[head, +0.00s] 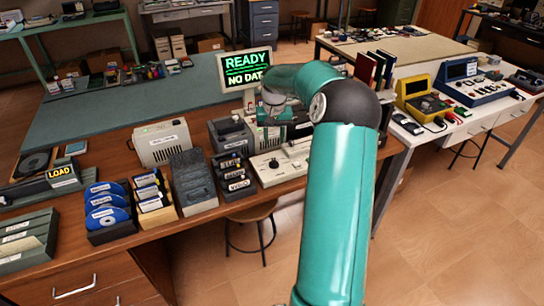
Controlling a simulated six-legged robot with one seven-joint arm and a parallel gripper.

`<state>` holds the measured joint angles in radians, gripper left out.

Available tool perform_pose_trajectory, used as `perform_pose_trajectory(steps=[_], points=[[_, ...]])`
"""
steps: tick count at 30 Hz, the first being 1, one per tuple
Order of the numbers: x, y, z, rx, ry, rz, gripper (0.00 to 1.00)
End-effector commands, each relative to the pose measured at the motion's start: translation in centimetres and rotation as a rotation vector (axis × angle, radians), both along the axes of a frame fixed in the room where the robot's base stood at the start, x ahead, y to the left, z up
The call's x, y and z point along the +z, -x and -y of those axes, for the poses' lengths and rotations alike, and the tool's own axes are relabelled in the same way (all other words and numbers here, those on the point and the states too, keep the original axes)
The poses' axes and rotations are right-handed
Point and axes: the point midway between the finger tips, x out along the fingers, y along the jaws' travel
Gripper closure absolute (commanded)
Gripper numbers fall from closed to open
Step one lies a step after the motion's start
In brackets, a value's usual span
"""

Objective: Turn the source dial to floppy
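A cream control box (270,178) sits at the front edge of the wooden desk. A small dark knob (273,163) is on its top and may be the source dial; its markings are too small to read. My arm reaches over from the right, and my gripper (268,116) is above and behind the box, in front of the monitor's base. The gripper is small and partly covered by my own arm, so its fingers are not clear. A monitor (245,72) behind it shows green "READY" and white "NO DAT", with the rest cut off by my arm.
Left of the box stand dark labelled cartridges (232,172), a grey file holder (193,180), a box of floppy disks (153,200) and blue discs (107,208). A beige drive unit (161,142) is behind them. A stool (252,214) is below the desk.

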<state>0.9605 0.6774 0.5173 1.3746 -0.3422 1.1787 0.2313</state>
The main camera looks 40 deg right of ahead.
Motion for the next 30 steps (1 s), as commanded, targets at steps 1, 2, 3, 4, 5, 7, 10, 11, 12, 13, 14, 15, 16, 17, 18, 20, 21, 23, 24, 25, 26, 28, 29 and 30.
perform_pose_trajectory(steps=[1, 2, 3, 4, 5, 7, 10, 11, 12, 13, 14, 15, 16, 17, 18, 20, 21, 23, 24, 25, 26, 28, 29, 30], points=[[-1.1, 0.1, -0.1, 0.002, -0.003, -0.003, 0.65], [-1.7, 0.1, -0.1, 0.002, -0.003, -0.001, 0.65], [-2.5, 0.1, -0.1, 0.001, -0.003, -0.003, 0.65], [-3.1, 0.1, -0.1, 0.001, -0.003, -0.002, 0.65], [-3.7, 0.1, -0.1, 0.001, -0.003, -0.002, 0.65], [-5.1, 0.0, -0.1, 0.003, -0.002, -0.001, 0.65], [-6.8, -0.1, -0.2, 0.003, -0.003, 0.000, 0.65], [-7.3, -0.2, -0.2, 0.004, -0.001, 0.000, 0.65], [-7.8, -0.2, -0.2, 0.004, -0.001, 0.000, 0.65], [-8.1, -0.2, -0.2, 0.004, -0.002, -0.001, 0.65], [-8.4, -0.3, -0.2, 0.004, -0.001, 0.000, 0.65], [-8.7, -0.3, -0.1, 0.004, 0.000, 0.000, 0.65], [-8.9, -0.3, -0.1, 0.004, 0.000, 0.000, 0.65], [-9.0, -0.4, -0.1, 0.004, 0.001, 0.001, 0.65], [-9.1, -0.4, -0.1, 0.004, 0.001, 0.001, 0.65], [-9.2, -0.5, -0.1, 0.004, 0.001, 0.001, 0.65], [-9.2, -0.5, -0.1, 0.004, 0.001, 0.002, 0.65], [-9.2, -0.5, -0.1, 0.004, 0.001, 0.002, 0.65], [-9.2, -0.5, -0.1, 0.004, 0.001, 0.002, 0.65], [-9.2, -0.5, -0.1, 0.004, 0.001, 0.002, 0.65], [-9.2, -0.5, -0.1, 0.004, 0.001, 0.001, 0.67], [-9.2, -0.4, -0.1, 0.004, 0.001, 0.001, 0.80], [-9.2, -0.4, -0.1, 0.004, 0.001, 0.001, 0.86], [-9.2, -0.4, -0.1, 0.004, 0.001, 0.001, 0.94]])
